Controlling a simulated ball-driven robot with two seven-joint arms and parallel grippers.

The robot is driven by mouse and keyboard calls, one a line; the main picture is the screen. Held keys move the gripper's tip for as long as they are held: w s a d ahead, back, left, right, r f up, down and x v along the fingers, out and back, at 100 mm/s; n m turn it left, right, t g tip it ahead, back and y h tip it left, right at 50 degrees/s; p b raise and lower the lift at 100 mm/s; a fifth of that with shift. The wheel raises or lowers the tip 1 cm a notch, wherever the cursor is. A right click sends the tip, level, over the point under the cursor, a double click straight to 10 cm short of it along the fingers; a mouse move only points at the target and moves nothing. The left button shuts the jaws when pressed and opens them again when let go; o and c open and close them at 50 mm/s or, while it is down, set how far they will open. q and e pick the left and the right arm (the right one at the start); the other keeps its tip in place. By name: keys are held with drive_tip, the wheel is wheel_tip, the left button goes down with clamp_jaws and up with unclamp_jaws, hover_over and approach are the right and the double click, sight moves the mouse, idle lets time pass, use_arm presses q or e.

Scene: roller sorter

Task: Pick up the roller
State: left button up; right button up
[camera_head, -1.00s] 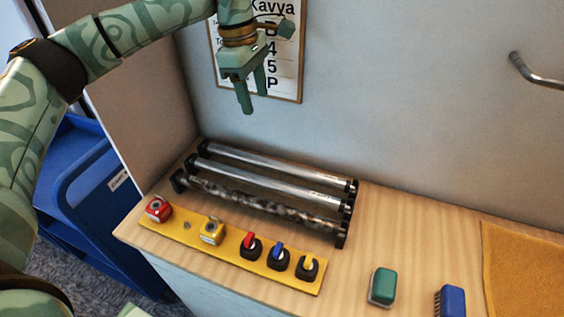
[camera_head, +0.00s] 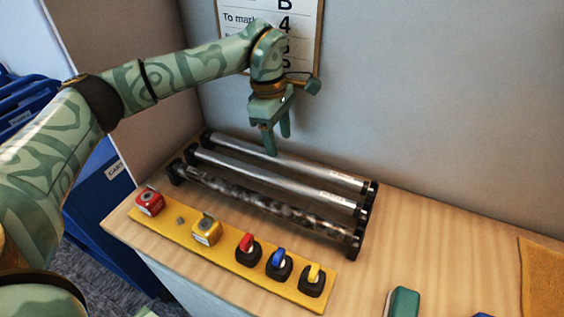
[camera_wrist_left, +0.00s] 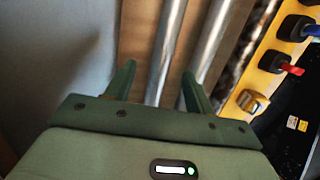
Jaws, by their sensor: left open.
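Three rollers lie side by side in black end brackets on the wooden counter. The back roller (camera_head: 300,169) and the middle roller (camera_head: 270,182) are shiny metal. The front roller (camera_head: 262,202) is dark and mottled. My left gripper (camera_head: 277,146) is open and points down, above or beside the back roller; the exact gap cannot be told. In the left wrist view, the fingers (camera_wrist_left: 158,85) are spread, with a shiny roller (camera_wrist_left: 165,50) running between them and another (camera_wrist_left: 209,45) near the right finger. Nothing is held. My right gripper is not in view.
A yellow strip (camera_head: 222,257) with a red block, a yellow block and several coloured knobs lies in front of the rollers. A green brush (camera_head: 403,303) and an orange cloth (camera_head: 543,280) are at the right. The wall with a sign (camera_head: 303,30) stands behind.

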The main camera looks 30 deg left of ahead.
sight(280, 155)
use_arm(q)
drive_tip(key=f+b, duration=0.1)
drive_tip(key=f, duration=0.3)
drive_tip(key=shift+s+d+f+b, duration=0.15)
drive_tip(key=shift+d+f+b, duration=0.05)
drive_tip(key=shift+b, duration=0.15)
drive_tip(key=shift+f, duration=0.45)
drive_tip(key=shift+d+r, duration=0.1)
clamp_jaws()
drive_tip(key=shift+r, duration=0.1)
